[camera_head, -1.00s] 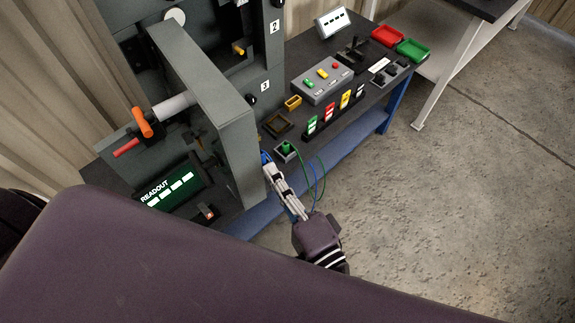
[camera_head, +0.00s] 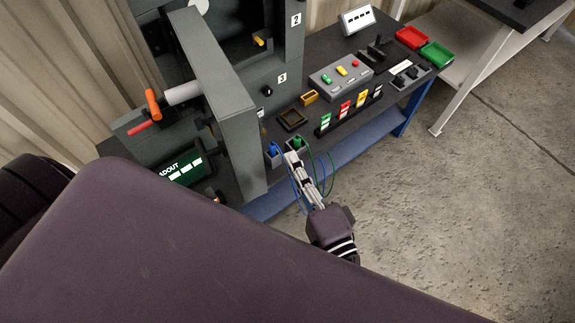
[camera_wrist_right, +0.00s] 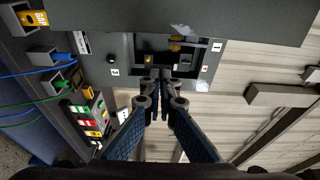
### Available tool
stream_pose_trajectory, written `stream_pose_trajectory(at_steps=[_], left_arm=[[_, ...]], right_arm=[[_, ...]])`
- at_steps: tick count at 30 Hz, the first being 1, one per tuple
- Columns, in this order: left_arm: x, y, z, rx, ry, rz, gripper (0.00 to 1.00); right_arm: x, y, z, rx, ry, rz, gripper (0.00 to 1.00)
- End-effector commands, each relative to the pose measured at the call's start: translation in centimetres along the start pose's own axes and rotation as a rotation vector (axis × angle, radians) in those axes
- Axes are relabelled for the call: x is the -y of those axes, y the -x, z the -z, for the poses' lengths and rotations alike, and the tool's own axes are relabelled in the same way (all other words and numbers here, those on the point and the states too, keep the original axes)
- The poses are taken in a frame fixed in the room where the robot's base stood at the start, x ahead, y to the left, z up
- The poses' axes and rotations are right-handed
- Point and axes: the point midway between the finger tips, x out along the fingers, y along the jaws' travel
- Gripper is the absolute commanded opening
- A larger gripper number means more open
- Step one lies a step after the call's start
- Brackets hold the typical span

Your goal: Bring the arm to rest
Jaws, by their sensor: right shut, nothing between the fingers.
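My right gripper (camera_head: 292,157) is shut and empty in the head view. Its fingertips are at the front of the bench, close to the blue plug (camera_head: 275,149) and the green plug (camera_head: 298,141) in their sockets. I cannot tell whether the fingers touch either plug. The right wrist view shows the gripper's fingers (camera_wrist_right: 161,78) together, pointing toward the grey enclosure (camera_head: 228,100). The blue plug (camera_wrist_right: 62,56) and green plug (camera_wrist_right: 54,84) stand at the left of that view. My left gripper is not seen.
The enclosure's open grey door stands left of the gripper. A button box (camera_head: 340,76), a rack of coloured tags (camera_head: 350,105), a red tray (camera_head: 411,38) and a green tray (camera_head: 437,53) are farther along the bench.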

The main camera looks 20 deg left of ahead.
Motion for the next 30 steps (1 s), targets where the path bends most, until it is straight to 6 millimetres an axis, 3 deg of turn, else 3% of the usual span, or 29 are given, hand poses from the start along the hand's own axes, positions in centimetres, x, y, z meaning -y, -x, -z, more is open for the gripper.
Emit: stream_pose_trajectory(at_steps=[1,3,9,15,24,27,29,30], left_arm=[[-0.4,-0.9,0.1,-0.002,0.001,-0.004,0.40],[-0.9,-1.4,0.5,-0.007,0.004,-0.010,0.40],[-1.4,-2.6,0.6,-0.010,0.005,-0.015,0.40],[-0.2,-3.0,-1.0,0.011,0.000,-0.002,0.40],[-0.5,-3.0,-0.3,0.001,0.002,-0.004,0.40],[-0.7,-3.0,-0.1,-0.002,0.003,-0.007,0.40],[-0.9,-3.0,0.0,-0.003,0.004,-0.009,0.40],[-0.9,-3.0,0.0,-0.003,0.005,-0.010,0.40]], right_arm=[[-0.8,1.8,-0.8,0.006,-0.003,-0.008,0.00],[-0.8,3.5,-1.2,0.006,-0.003,-0.009,0.00],[-0.6,7.3,-2.3,0.007,-0.005,-0.007,0.00],[-0.3,9.1,-2.7,0.004,-0.003,-0.005,0.00],[-0.4,9.3,-2.8,0.003,0.001,-0.008,0.00],[-2.6,9.1,-2.4,-0.001,0.043,-0.043,0.00],[-5.3,9.0,-1.9,-0.004,0.093,-0.088,0.00],[-7.6,8.9,-1.4,-0.006,0.135,-0.128,0.00]])
